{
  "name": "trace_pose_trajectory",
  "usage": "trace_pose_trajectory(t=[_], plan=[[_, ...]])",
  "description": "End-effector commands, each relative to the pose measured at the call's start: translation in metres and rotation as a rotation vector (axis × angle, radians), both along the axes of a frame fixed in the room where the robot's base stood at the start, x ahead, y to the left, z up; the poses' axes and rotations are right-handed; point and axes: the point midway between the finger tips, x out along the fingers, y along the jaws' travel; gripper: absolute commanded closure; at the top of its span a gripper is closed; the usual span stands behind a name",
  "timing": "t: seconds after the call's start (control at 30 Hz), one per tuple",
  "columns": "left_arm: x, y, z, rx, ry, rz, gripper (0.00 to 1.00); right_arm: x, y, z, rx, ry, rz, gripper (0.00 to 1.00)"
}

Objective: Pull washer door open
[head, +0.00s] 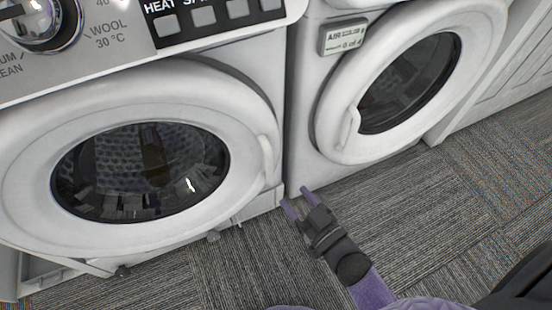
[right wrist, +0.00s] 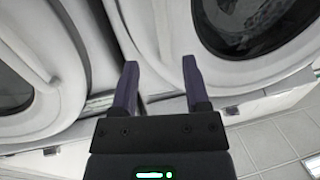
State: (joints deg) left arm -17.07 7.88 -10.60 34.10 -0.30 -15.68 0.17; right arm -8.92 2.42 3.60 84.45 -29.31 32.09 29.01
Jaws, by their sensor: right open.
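The left washer has a round white door (head: 255,110) with dark glass and a small handle (head: 267,156) on its right rim. The right machine has a similar round door (head: 335,95), with its handle (head: 348,130) on the left rim. Both doors look shut. My right gripper (head: 294,195) is open and empty, low in front of the gap between the machines, apart from both handles. My left gripper is not in view.
The washer's control panel (head: 115,28) with a knob is at the top left. A small label display (head: 343,36) sits on the right machine. White panelled fronts (head: 500,85) stand at the far right. Grey carpet tile (head: 460,205) is clear in front.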

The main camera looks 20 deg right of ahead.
Motion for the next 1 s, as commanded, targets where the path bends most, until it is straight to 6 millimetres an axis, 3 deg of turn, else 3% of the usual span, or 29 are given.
trace_pose_trajectory(t=[0.17, 0.3, 0.5, 0.83, 1.0], plan=[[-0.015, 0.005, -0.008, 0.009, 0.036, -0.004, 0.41, 0.024, 0.006, 0.005, 0.005, -0.039, 0.011, 0.4], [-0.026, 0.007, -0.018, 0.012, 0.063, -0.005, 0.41, 0.058, 0.014, 0.004, 0.004, -0.037, 0.011, 0.4], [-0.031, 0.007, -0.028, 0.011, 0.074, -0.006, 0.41, 0.092, 0.022, 0.005, 0.004, -0.034, 0.011, 0.4], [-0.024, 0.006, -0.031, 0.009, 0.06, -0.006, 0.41, 0.1, 0.024, 0.008, 0.004, -0.033, 0.009, 0.4], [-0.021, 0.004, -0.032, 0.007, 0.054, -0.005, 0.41, 0.1, 0.024, 0.008, 0.004, -0.033, 0.009, 0.76]])
